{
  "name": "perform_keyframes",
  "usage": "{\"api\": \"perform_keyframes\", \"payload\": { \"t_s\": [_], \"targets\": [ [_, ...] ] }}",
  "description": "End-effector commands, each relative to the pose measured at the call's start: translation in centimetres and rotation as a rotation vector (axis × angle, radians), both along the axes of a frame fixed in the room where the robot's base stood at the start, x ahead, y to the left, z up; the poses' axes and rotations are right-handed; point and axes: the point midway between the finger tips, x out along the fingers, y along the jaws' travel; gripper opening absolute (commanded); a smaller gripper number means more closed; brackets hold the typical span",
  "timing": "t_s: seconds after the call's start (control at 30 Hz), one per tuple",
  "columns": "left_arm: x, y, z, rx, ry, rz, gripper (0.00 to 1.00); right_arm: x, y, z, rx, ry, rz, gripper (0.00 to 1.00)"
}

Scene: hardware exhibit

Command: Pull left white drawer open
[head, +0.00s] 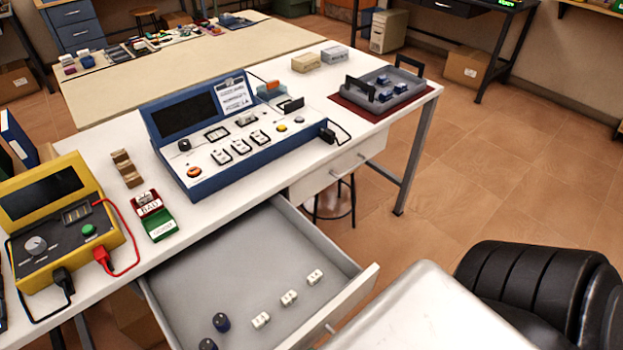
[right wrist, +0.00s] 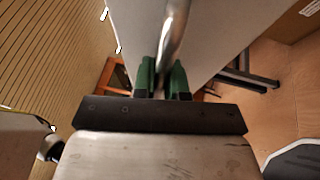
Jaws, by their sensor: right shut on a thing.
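The left white drawer (head: 364,290) stands well out from under the white table, its grey inside showing. It holds several small white blocks with dark marks and dark blue knobs. A bit of its metal handle (head: 331,328) shows on its front. In the right wrist view, my right gripper (right wrist: 163,80) has its green fingers closed around a metal bar handle (right wrist: 174,35) on a white panel (right wrist: 225,30). In the head view the right gripper is hidden, with my arm at the lower right. My left gripper is not in view.
The right white drawer (head: 338,172) is shut. On the table stand a blue console (head: 190,165), a yellow meter (head: 62,215), red and green blocks (head: 160,228) and a grey tray (head: 405,88) on a dark red mat. A stool (head: 340,205) stands beneath. Floor (head: 480,180) is clear to the right.

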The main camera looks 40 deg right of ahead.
Motion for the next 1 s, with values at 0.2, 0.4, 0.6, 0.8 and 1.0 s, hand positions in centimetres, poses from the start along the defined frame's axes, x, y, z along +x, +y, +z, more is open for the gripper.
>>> {"api": "perform_keyframes", "payload": {
  "t_s": [0.2, 0.4, 0.6, 0.8, 1.0],
  "targets": [
    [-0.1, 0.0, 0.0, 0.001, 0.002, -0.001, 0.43, 0.0, 0.0, -0.1, -0.001, 0.002, 0.000, 0.36],
    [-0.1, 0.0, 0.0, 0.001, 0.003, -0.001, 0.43, 0.0, 0.0, 0.0, 0.000, 0.001, 0.000, 0.37],
    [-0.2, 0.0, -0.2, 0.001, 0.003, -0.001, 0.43, -0.7, -0.4, -0.3, -0.001, 0.002, 0.000, 0.37],
    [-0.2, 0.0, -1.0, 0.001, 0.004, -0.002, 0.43, -4.0, -1.9, -1.1, -0.002, 0.006, 0.000, 0.37],
    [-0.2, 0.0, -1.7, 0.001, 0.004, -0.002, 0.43, -7.5, -3.4, -1.7, -0.001, 0.005, 0.000, 0.37]
  ]
}}
